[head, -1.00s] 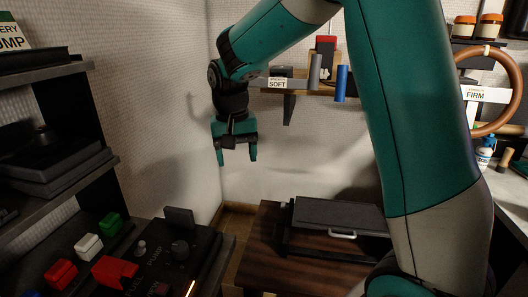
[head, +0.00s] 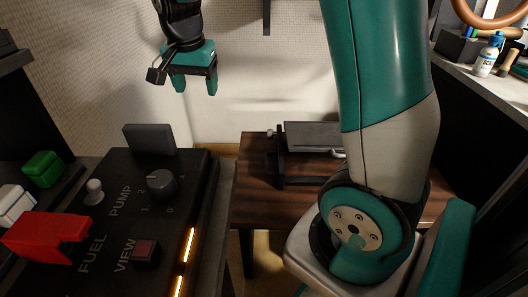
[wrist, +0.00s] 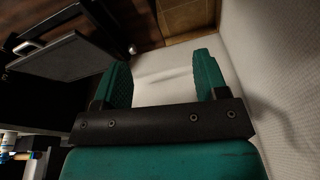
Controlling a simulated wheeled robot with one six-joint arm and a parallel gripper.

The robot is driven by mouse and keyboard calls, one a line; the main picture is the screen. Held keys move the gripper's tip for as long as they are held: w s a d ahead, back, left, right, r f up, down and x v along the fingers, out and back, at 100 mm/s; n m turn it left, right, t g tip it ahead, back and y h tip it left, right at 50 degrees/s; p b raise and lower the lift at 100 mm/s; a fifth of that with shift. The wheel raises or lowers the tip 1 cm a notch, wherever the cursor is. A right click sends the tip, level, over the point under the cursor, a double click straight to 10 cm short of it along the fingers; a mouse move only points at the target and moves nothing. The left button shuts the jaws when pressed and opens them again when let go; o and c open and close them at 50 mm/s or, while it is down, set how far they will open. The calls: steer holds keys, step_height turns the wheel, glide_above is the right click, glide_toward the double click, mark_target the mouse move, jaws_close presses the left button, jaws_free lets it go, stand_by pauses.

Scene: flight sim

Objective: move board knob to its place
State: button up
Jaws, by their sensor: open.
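The board knob (head: 162,185) is a dark round dial on the black control panel (head: 125,215) in the head view, with number marks around it and the word PUMP to its left. My gripper (head: 195,92) hangs above and behind the panel, pointing down, well apart from the knob. Its two teal fingers are spread and nothing is between them. In the wrist view the open gripper (wrist: 160,75) faces the floor and wall, and the knob is not seen there.
A grey upright plate (head: 149,139) stands at the panel's back edge. A wooden table (head: 258,205) carries a dark box (head: 312,136). Open air surrounds my gripper.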

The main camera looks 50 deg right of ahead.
steer(key=w+d+f+m+g+h+b, duration=0.1)
steer(key=w+d+f+m+h+b, duration=0.3)
steer(key=d+f+m, duration=0.7)
steer(key=m+g+b, duration=0.2)
steer(key=m+b, duration=0.2)
steer(key=m, duration=0.2)
glide_toward(270, 134)
steer(key=b+x, duration=0.2)
steer(key=x, duration=0.1)
steer(key=w+b+x, duration=0.1)
steer(key=b+x, duration=0.2)
steer(key=x, duration=0.1)
steer(key=b+x, duration=0.2)
steer(key=x, duration=0.1)
steer(key=shift+w+d+f, duration=0.2)
steer(key=c, duration=0.9)
steer(key=shift+r, duration=0.1)
steer(key=shift+c, duration=0.2)
